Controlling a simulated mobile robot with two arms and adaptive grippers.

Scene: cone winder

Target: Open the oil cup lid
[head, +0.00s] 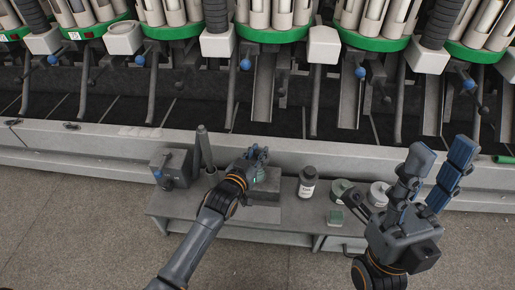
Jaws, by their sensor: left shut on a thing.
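My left gripper (257,156) is at the middle of the bench, just above a grey block (265,187). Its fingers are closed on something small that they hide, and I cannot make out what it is. I cannot pick out an oil cup or its lid for certain. My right gripper (396,178) is at the right, with its fingers spread apart and nothing between them. It is nearer to the camera and partly covers the right end of the bench.
An upright dark rod (204,146) is left of my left gripper. The winder (310,158) runs behind.

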